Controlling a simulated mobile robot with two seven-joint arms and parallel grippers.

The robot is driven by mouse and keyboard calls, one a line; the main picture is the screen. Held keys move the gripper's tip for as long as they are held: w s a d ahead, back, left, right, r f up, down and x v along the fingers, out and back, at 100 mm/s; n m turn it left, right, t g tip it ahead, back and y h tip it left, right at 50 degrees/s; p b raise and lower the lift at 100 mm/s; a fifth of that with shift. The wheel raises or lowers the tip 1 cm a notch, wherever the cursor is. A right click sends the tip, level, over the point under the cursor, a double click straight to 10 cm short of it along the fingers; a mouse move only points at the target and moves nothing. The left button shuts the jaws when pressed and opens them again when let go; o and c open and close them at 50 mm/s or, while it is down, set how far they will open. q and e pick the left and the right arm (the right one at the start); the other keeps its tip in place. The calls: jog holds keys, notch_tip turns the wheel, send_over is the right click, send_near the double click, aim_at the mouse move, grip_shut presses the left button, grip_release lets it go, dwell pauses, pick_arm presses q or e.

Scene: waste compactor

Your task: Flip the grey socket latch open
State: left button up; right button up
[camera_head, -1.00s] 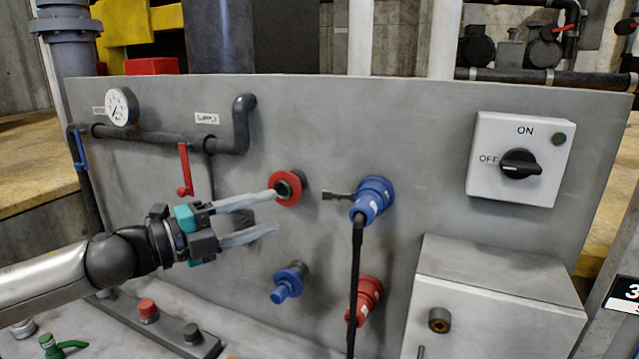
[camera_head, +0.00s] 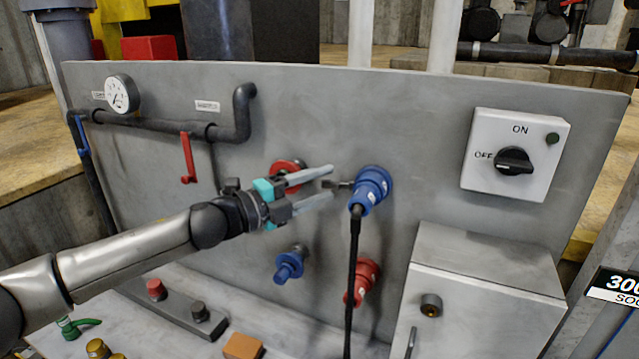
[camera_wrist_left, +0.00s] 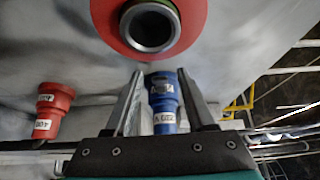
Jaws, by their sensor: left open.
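The grey socket latch (camera_head: 344,185) is a small dark lever sticking out to the left of the blue socket and plug (camera_head: 371,190), which is mounted on the grey panel. My left gripper (camera_head: 332,184) is open, its fingers pointing right, with the tips just left of or around the latch's end. I cannot tell whether they touch it. In the left wrist view the blue plug (camera_wrist_left: 163,100) shows between the two open fingers (camera_wrist_left: 160,74); the latch cannot be made out there. My right gripper is not in view.
A red ring socket (camera_head: 287,172) is behind my left fingers. Below are a smaller blue connector (camera_head: 289,263) and a red plug (camera_head: 362,283). A black cable (camera_head: 354,280) hangs from the blue plug. A grey box (camera_head: 485,290) and an ON/OFF switch (camera_head: 515,155) are on the right.

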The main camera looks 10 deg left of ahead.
pick_arm(q)
jog(key=shift+c, duration=0.2)
grip_shut()
dwell(0.3)
